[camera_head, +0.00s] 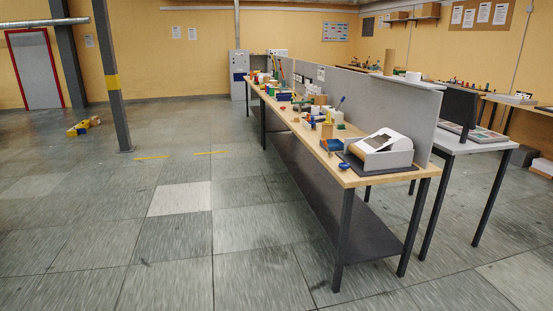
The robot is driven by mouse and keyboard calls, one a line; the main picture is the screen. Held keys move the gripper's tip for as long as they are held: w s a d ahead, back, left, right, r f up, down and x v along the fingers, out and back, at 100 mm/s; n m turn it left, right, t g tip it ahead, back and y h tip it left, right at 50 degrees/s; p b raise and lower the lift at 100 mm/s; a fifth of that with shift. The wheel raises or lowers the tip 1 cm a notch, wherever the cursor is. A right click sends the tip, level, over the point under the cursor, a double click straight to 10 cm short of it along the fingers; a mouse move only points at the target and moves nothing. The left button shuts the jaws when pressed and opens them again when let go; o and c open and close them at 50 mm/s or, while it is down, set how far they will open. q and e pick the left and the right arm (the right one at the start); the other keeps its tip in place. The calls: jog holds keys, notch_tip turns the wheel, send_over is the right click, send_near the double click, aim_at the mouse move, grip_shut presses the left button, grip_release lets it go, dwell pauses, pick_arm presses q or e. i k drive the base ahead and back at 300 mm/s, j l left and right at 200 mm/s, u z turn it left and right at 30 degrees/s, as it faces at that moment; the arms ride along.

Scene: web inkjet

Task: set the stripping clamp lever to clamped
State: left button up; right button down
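No clamp lever can be made out in this view. A white and grey machine (392,159) with a dark opening on its top sits on a dark mat at the near end of a long wooden-topped workbench (352,181). Whether it carries the stripping clamp cannot be told. Many small coloured items stand further along the bench, too small to identify. Neither of my grippers is in view.
A grey divider panel (422,120) runs along the bench's back. A second table (474,146) with a dark screen (458,107) stands at right. A grey pillar (113,90) and yellow items (83,127) are at left. The tiled floor left of the bench is clear.

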aim_at(324, 141)
jog(key=i, duration=3.1)
jog(key=u, duration=0.2)
